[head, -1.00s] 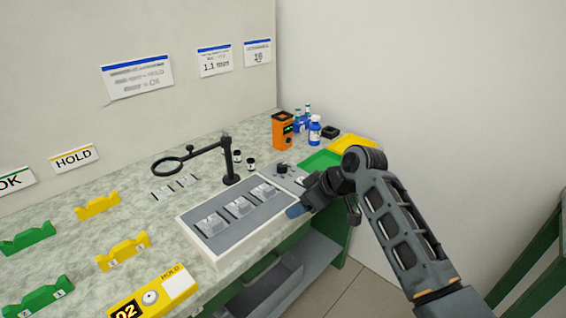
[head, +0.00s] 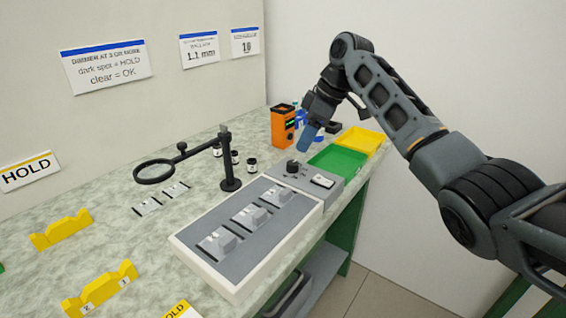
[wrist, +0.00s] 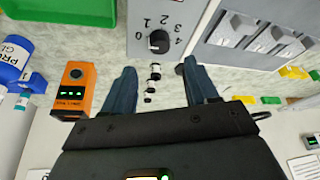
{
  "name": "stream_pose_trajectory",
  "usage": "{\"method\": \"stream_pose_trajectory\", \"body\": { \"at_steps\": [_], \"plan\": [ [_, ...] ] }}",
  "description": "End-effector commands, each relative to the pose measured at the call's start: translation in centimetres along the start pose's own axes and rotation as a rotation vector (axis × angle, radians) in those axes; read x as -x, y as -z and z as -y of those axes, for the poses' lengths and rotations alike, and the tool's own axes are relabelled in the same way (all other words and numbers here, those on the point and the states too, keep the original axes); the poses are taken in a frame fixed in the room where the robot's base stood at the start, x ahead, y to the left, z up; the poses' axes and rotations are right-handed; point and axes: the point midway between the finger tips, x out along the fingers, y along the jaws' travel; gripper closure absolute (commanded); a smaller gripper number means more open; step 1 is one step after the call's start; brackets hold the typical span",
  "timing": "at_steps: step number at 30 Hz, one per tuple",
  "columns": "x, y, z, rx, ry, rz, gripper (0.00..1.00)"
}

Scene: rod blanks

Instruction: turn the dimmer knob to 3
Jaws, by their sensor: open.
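The dimmer knob (head: 292,167) is a small black round knob on a grey control box (head: 330,184) at the far end of the white-framed panel. In the wrist view the knob (wrist: 158,41) has the digits 0 to 4 printed around it. I cannot tell surely which digit its mark points to. My gripper (head: 306,143) hangs above and behind the box in the head view. In the wrist view my gripper (wrist: 158,72) has its two blue fingers spread apart, with the knob beyond the gap between their tips. It is empty and not touching the knob.
A magnifier on a stand (head: 229,160) is left of the box. An orange device (head: 284,126) and blue-white bottles stand behind. Green (head: 338,160) and yellow (head: 366,141) trays lie to the right. A white-framed panel with grey blocks (head: 214,262) is in front.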

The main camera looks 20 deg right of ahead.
Motion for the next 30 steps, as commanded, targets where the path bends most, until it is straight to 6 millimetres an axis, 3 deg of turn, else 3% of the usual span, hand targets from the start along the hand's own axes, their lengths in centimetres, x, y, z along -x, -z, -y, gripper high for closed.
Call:
{"method": "stream_pose_trajectory", "body": {
  "at_steps": [15,28,30],
  "plan": [
    [-6.6,0.0,0.0,0.000,0.002,0.002,0.41],
    [-7.6,0.0,0.0,0.000,0.000,0.001,0.41],
    [-7.6,0.0,0.0,0.000,0.000,0.001,0.48]
  ]
}}
